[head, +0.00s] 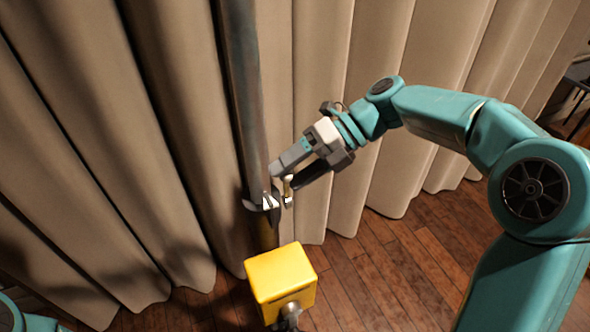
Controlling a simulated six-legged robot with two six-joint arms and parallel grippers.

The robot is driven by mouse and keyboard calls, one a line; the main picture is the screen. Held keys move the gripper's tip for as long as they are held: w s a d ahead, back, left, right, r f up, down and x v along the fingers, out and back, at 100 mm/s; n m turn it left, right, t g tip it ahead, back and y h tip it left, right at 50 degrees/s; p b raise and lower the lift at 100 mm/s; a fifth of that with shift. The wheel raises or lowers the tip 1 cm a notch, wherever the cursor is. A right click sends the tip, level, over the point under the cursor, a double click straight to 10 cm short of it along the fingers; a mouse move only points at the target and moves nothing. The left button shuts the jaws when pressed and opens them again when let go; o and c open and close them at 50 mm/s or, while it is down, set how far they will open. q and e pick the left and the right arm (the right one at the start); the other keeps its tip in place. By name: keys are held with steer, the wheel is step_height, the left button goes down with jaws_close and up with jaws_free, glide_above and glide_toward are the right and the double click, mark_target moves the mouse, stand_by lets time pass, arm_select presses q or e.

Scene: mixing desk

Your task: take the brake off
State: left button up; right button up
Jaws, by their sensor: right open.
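A tall grey metal pole (243,100) stands in front of the curtain. Low on it is a collar with pale, shiny metal parts (262,203). A small brass-coloured lever or pin (287,186) sticks up just right of this collar; I cannot tell for certain that it is the brake. My right gripper (290,180) reaches in from the right. Its jaws are open, with the fingertips around or right beside the small brass piece. I cannot tell whether they touch it. My left gripper is out of view.
A yellow box (281,275) with a metal fitting on its front sits below the collar. Beige curtains (400,50) hang close behind the pole. The wooden floor (385,265) is clear to the right of the box. A dark object (577,95) stands at the far right edge.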

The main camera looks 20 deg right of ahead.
steer(key=shift+d+r, duration=0.15)
steer(key=v, duration=1.6)
steer(key=shift+r, duration=0.1)
